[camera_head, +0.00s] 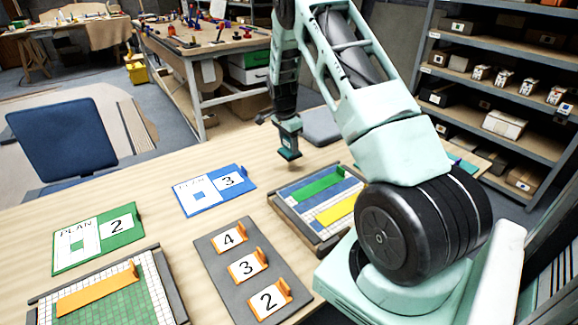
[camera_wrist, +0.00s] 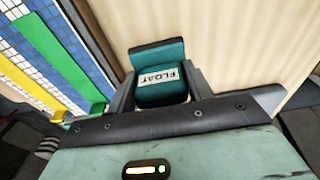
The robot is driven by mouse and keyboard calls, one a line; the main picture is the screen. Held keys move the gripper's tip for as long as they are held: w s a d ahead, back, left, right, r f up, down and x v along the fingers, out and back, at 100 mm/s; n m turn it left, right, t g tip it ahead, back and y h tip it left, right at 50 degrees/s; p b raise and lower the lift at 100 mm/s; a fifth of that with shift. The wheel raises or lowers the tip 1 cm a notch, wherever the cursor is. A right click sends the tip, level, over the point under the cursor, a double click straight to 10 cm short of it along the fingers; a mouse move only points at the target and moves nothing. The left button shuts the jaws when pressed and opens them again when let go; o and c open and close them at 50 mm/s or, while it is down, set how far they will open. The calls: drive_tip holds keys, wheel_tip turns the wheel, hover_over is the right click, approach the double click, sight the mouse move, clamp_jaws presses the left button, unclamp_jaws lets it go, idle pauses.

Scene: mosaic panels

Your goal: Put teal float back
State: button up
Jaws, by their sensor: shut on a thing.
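The teal float (camera_wrist: 160,90) is a small teal block with a white label reading FLOAT and a flat teal plate at its far end. In the wrist view it sits between the two fingers of my gripper (camera_wrist: 160,97), which is shut on it. In the head view my gripper (camera_head: 288,150) points down above the far side of the wooden table, beyond the mosaic panel (camera_head: 275,203) with blue and white tiles. The teal float (camera_head: 289,156) shows at the fingertips there. Whether it touches the table I cannot tell.
The panel holds a green bar (camera_head: 319,184) and a yellow bar (camera_head: 336,211). A grey board (camera_head: 215,243) with several number cards stands left of my base. A blue plan card (camera_head: 199,199), a green plan card (camera_head: 85,245) and another panel (camera_head: 165,268) lie further left. A grey pad (camera_head: 322,127) lies near my gripper.

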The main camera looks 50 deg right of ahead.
drive_tip(key=shift+f+p, duration=0.65)
drive_tip(key=shift+f, duration=2.7)
drive_tip(key=shift+f, duration=0.2)
drive_tip(key=o, duration=1)
drive_tip(key=shift+r, duration=0.15)
